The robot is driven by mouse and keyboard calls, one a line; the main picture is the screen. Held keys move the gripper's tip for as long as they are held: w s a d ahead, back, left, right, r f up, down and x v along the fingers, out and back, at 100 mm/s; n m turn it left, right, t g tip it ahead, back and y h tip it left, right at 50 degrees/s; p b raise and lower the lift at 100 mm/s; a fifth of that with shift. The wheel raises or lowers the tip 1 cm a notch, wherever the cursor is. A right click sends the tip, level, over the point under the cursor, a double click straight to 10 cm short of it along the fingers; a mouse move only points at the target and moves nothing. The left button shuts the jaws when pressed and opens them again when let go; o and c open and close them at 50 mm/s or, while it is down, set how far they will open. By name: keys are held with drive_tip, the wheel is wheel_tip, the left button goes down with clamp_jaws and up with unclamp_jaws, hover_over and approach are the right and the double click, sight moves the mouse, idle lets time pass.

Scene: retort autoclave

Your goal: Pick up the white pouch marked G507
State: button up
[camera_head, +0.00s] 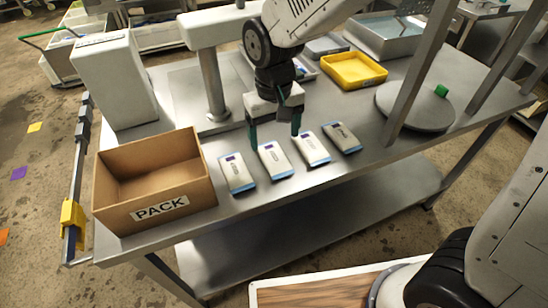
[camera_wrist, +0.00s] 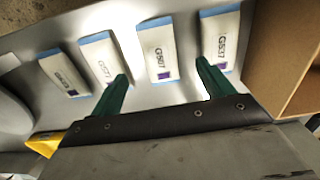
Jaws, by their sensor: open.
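The white pouch marked G507 (camera_wrist: 157,50) has a blue end band and a purple square. It lies flat on the steel table, and in the head view it is the second pouch from the left (camera_head: 275,160). My gripper (camera_head: 275,137) is open and empty above the table, just behind this pouch. In the wrist view, the green fingers of my gripper (camera_wrist: 162,70) are spread to either side of the pouch without closing on it. Its code is too small to read in the head view.
Similar pouches lie beside it: one on the left (camera_head: 237,173), two on the right (camera_head: 312,149) (camera_head: 342,137). A cardboard PACK box (camera_head: 160,208) stands at the table's left end. A yellow tray (camera_head: 353,70) and a round plate (camera_head: 425,112) are farther right.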

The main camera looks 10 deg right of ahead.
sight(274, 155)
drive_tip(key=f, duration=0.5)
drive_tip(key=w+f, duration=0.1)
drive_tip(key=f, duration=0.1)
drive_tip(key=shift+f, duration=0.3)
drive_tip(key=c, duration=1.1)
drive_tip(key=shift+r, duration=0.2)
